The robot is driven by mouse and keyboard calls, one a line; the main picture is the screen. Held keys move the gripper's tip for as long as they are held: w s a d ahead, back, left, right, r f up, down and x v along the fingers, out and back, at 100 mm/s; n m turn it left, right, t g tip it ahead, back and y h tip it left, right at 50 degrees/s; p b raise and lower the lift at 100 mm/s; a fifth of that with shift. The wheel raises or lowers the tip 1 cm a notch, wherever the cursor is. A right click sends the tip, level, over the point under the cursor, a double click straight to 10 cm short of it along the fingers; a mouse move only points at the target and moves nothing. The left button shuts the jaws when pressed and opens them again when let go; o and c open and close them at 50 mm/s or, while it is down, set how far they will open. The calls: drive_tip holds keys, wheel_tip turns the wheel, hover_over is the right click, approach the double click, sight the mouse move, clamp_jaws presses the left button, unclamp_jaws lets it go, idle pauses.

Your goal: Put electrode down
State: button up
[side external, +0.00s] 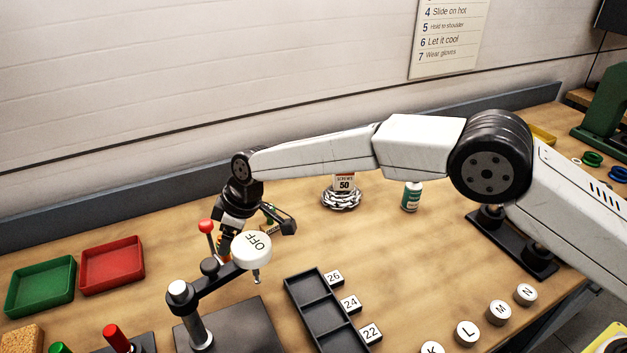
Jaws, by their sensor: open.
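My gripper (262,228) hangs at the end of my arm, behind a white round cap (251,250) marked OFF. One dark finger sticks out to the right; the other is mostly hidden, and the jaws look apart. The cap sits on a dark swing arm (215,280) clamped to a metal post (196,328). A thin metal tip (256,277) points down below the cap, above a dark base plate (247,332). I cannot tell for sure whether this tip is the electrode. A small object (269,228) shows beside the finger, partly hidden.
Red (113,265) and green (41,287) trays lie at the left. A black compartment tray (318,310) with number tags lies at front centre, lettered caps (467,333) to its right. A red-knobbed lever (206,227) stands close by my gripper. A green-and-white bottle (411,197) stands behind.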

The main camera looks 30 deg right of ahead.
drive_tip(key=v, duration=0.7)
drive_tip(key=shift+r, duration=0.15)
idle(0.4)
drive_tip(key=shift+d, duration=0.1)
drive_tip(key=s+d+m+h, duration=0.1)
drive_tip(key=s+d+m, duration=0.2)
drive_tip(key=d, duration=0.8)
drive_tip(key=s+d+m+h, duration=0.1)
drive_tip(key=s+d+m, duration=0.2)
drive_tip(key=d, duration=0.9)
drive_tip(key=s+d+f+m+h, duration=0.1)
drive_tip(key=s+d+m, duration=0.2)
drive_tip(key=s+d, duration=0.4)
drive_tip(key=s+d+f+m+h, duration=0.1)
drive_tip(key=s+d+f+m, duration=0.1)
drive_tip(key=s+d, duration=0.5)
drive_tip(key=s+m, duration=0.1)
drive_tip(key=s, duration=0.4)
